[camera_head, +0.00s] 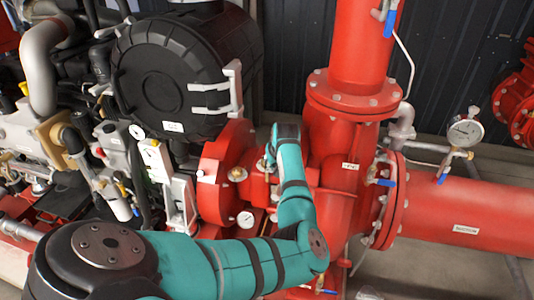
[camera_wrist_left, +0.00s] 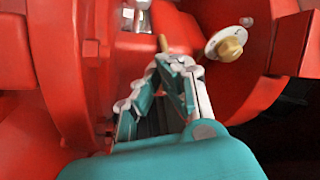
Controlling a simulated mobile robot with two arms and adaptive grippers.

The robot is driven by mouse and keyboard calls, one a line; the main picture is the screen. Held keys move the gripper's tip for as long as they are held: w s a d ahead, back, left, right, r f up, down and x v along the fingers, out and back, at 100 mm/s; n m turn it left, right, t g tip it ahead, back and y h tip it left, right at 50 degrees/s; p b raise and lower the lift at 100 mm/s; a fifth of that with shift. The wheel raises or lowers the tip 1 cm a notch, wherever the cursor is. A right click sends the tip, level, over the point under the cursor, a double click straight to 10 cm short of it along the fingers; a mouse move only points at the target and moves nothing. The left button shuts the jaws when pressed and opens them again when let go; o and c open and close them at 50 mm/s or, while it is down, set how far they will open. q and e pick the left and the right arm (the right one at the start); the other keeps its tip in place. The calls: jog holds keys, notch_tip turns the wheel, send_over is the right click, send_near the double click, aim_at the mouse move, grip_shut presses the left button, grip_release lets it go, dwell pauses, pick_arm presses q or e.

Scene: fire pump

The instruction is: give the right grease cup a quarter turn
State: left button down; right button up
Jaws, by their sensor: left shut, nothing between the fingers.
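A round brass cup (camera_head: 237,173) sits on the red pump casing, left of my left gripper in the head view. The wrist view shows a brass knob on a pale disc (camera_wrist_left: 230,48), right of my fingertips and apart from them. A thin brass piece (camera_wrist_left: 163,43) shows just beyond the fingertips; I cannot tell whether they touch it. I cannot tell which of these is the right grease cup. My left gripper (camera_wrist_left: 172,62) is shut and empty, its fingertips close to the red casing. It also shows in the head view (camera_head: 269,157), partly hidden by its own links. My right gripper is out of view.
A vertical red pipe (camera_head: 358,50) and a horizontal red pipe (camera_head: 470,215) flank the space on the right. A black cylindrical housing (camera_head: 185,75) stands behind on the left.

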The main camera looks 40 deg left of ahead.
pick_arm(q)
jog(key=shift+a, duration=0.3)
dwell(0.4)
jog(key=shift+p, duration=0.3)
jog(key=shift+s+p, duration=0.8)
jog(key=shift+p, duration=1.95)
notch_tip(320, 180, up, 6)
jog(key=p, duration=0.6)
jog(key=shift+f, duration=0.1)
